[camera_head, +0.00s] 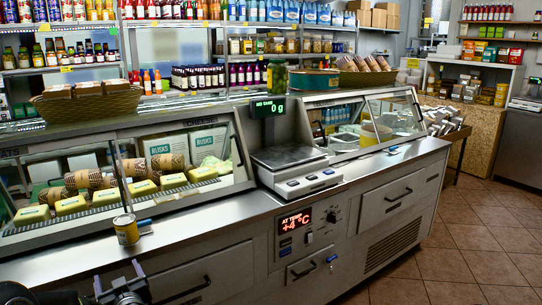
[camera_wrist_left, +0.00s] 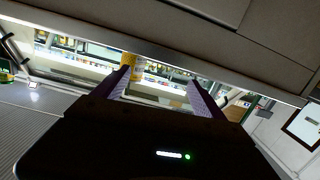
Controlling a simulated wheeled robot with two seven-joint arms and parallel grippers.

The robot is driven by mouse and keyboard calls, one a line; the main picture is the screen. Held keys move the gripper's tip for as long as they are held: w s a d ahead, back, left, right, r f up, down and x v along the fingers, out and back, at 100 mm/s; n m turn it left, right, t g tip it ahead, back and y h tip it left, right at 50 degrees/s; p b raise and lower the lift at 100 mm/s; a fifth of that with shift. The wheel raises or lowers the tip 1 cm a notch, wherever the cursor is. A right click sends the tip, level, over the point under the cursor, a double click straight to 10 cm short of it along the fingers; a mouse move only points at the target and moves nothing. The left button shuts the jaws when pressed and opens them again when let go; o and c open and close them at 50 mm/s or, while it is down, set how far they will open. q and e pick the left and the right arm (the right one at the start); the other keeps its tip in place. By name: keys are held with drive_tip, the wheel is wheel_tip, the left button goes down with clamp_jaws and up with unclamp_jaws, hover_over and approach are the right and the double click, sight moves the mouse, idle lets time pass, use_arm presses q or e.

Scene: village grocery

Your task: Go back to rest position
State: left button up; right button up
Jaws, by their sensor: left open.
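My left gripper (camera_head: 118,279) is low at the left of the head view, in front of the counter's front edge. In the left wrist view its two fingers (camera_wrist_left: 160,82) stand apart with nothing held between them. A small yellow can (camera_head: 126,230) stands upright on the steel counter ledge, beyond the gripper and apart from it. A yellow can also shows near the left fingertip in the left wrist view (camera_wrist_left: 131,59). My right gripper is not in view.
The steel counter (camera_head: 225,218) runs across the view, with a scale (camera_head: 292,168) and glass display cases behind its ledge. A wicker basket (camera_head: 86,105) stands on top at the left. Drawer handles (camera_head: 183,291) stick out from the front. Tiled floor (camera_head: 480,235) is clear at the right.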

use_arm(q)
drive_tip(key=s+d+f+m+g+h+p, duration=0.15)
drive_tip(key=s+d+f+h, duration=0.3)
drive_tip(key=d+f, duration=0.65)
drive_tip(key=s+d+f+m+g+h+p, duration=0.1)
drive_tip(key=s+d+f+m+g+h, duration=0.25)
drive_tip(key=d+f+h, duration=0.45)
drive_tip(key=s+d+f+g+p, duration=0.1)
drive_tip(key=s+d+f+g, duration=0.1)
drive_tip(key=s+d, duration=0.3)
drive_tip(key=s+d+f+m+g+h+p, duration=0.1)
drive_tip(key=s+d, duration=0.5)
drive_tip(key=s, duration=0.6)
drive_tip(key=s+d+f+m+g+h+p, duration=0.1)
drive_tip(key=s+d+f+g+p, duration=0.1)
drive_tip(key=s+d+f+g, duration=0.2)
drive_tip(key=s+d+f, duration=0.2)
drive_tip(key=s, duration=0.2)
drive_tip(key=shift+s+f+p, duration=0.2)
drive_tip(key=shift+s+p, duration=0.05)
drive_tip(key=shift+p, duration=0.15)
drive_tip(key=shift+w+d, duration=0.1)
drive_tip(key=shift+o, duration=0.5)
